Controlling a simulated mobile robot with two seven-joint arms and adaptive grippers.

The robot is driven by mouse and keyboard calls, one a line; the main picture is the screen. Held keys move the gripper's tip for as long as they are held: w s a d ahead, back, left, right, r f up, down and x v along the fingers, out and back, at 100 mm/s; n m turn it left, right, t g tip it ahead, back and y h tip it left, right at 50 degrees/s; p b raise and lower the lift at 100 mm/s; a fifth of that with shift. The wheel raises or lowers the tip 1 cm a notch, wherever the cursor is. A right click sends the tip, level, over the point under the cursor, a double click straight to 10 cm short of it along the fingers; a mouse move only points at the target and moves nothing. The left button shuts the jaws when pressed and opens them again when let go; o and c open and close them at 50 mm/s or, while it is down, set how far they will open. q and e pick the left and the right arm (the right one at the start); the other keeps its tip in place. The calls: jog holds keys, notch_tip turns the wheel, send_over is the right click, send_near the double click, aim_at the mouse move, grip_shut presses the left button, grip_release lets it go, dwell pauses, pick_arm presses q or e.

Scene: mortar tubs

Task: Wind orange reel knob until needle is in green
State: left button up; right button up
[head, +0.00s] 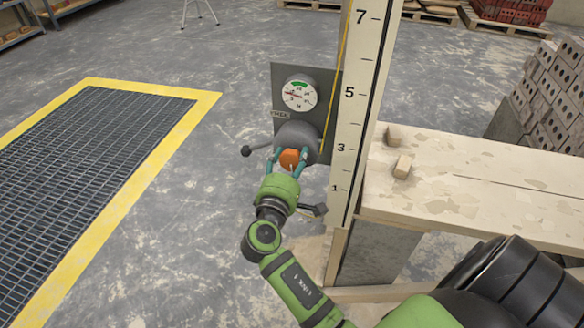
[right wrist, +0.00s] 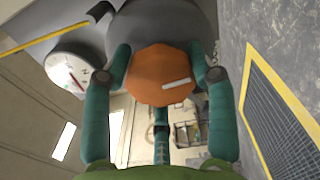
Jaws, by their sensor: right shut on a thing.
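The orange knob (head: 289,159) sits at the front of the dark grey reel (head: 304,136). In the right wrist view the orange knob (right wrist: 162,76) has a white mark on its face and lies between my teal fingers. My right gripper (head: 288,162) is shut on it. The round white gauge (head: 299,93) is above the reel, with a green band at its top. Its red needle points to the left, outside the green. The gauge also shows in the right wrist view (right wrist: 72,72). My left gripper is not in view.
A tall numbered post (head: 352,110) stands right of the reel, with a yellow line along it. A yellow-edged floor grate (head: 85,140) lies left. Bricks are stacked at right.

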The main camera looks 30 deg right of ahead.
jog(key=shift+f+m+b, duration=0.25)
jog(key=shift+m+b, duration=0.05)
jog(key=shift+m, duration=0.2)
jog(key=shift+m+b, duration=0.3)
jog(key=shift+m, duration=0.1)
jog(key=shift+r+m+b, duration=0.1)
jog(key=shift+m+b, duration=0.45)
jog(key=shift+m, duration=0.15)
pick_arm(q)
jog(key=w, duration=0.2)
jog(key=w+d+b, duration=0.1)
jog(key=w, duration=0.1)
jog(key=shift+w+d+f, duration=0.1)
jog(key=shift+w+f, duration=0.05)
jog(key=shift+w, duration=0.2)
pick_arm(e)
jog(key=shift+r+m, duration=0.1)
jog(key=shift+m, duration=0.6)
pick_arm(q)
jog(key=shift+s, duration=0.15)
pick_arm(e)
jog(key=shift+r, duration=0.1)
jog(key=o, duration=1.2)
jog(key=shift+w, duration=0.1)
jog(key=shift+c, duration=0.2)
